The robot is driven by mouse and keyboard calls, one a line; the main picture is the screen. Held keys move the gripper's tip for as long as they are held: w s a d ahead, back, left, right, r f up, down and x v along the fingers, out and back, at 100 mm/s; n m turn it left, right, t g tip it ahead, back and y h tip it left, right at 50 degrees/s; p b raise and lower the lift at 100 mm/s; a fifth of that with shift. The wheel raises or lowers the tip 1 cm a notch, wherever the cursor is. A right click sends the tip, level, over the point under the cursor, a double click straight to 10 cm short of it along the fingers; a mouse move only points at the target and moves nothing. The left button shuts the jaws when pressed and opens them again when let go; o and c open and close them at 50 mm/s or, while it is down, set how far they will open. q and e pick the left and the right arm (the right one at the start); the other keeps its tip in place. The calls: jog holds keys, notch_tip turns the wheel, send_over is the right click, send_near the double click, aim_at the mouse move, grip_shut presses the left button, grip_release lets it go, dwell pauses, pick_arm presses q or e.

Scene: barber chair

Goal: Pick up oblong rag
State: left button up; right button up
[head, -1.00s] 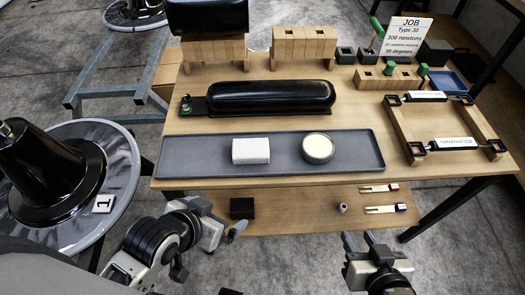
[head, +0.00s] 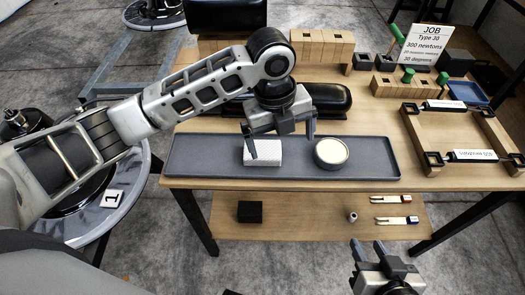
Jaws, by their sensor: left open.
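The oblong rag (head: 266,153), a white, finely patterned roll, lies on the left half of a long grey tray (head: 365,171) on the wooden table. My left gripper (head: 281,148) is open above and around the rag in the picture, one finger in front of its left end and the other past its right end. Whether the fingers touch it or hang above it I cannot tell. My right gripper (head: 368,248) is open and empty, low in front of the table.
A round tin with a cream top (head: 331,152) sits on the tray just right of the rag. A black padded armrest (head: 330,98) lies behind, partly hidden by my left arm. A wooden frame (head: 464,137) stands right. The lower shelf (head: 310,222) holds small parts.

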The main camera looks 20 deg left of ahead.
pick_arm(q)
jog(key=w+a+r+m+y, duration=0.2)
jog(key=w+a+r+m, duration=0.1)
jog(key=w+a+r, duration=0.2)
send_over(262, 149)
jog(key=shift+m, duration=0.3)
jog(key=f, duration=1)
jog(key=shift+w+d+b, duration=0.2)
jog(key=shift+w+b, duration=0.05)
jog(key=shift+b, duration=0.15)
jog(key=f, duration=0.5)
jog(key=shift+s+a, duration=0.15)
jog(key=shift+s, duration=0.1)
jog(key=c, duration=0.8)
